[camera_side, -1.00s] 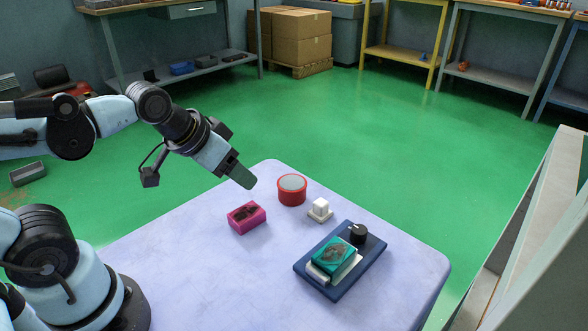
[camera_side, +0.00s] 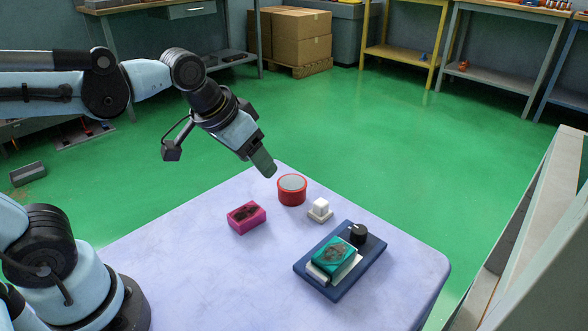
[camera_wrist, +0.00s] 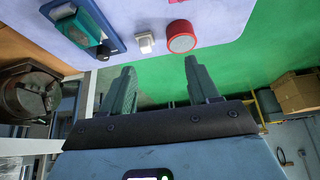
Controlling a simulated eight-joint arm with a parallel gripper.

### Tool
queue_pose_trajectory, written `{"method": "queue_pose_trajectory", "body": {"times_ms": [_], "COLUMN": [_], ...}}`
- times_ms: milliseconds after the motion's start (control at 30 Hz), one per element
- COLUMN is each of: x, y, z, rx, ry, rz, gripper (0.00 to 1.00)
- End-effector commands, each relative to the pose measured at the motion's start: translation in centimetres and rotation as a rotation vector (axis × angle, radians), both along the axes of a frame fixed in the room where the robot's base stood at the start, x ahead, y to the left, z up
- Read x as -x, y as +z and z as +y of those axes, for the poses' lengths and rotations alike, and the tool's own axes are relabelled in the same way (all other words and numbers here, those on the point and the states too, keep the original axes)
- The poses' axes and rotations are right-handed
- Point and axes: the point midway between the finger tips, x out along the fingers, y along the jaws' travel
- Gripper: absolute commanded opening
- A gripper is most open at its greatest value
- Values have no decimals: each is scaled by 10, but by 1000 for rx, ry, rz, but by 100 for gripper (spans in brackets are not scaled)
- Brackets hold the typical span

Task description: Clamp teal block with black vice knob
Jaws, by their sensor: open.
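The teal block (camera_side: 334,256), with a dark patch on top, sits in the vice (camera_side: 318,276), a dark blue base with pale jaws, on the table's right part. The black vice knob (camera_side: 358,234) stands at the base's far end. In the wrist view the teal block (camera_wrist: 85,25) and the knob (camera_wrist: 103,51) show at the upper left. My gripper (camera_side: 268,168) is open and empty, in the air above the table's far edge, up and left of the vice. Its two fingers (camera_wrist: 158,82) show apart in the wrist view. Whether the jaws touch the block cannot be told.
A red round tin (camera_side: 292,190) with a grey top stands below my gripper. A white block on a small base (camera_side: 320,209) stands between tin and vice. The table's (camera_side: 210,285) front part is clear.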

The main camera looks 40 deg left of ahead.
Motion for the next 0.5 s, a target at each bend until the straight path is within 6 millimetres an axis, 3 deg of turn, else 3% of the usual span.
{"method": "queue_pose_trajectory", "body": {"times_ms": [233,500], "x": [-48,-91], "y": [18,13], "z": [-44,-101], "rx": [-13,-51], "ry": [-67,-128], "rz": [153,314], "gripper": [60,60]}}
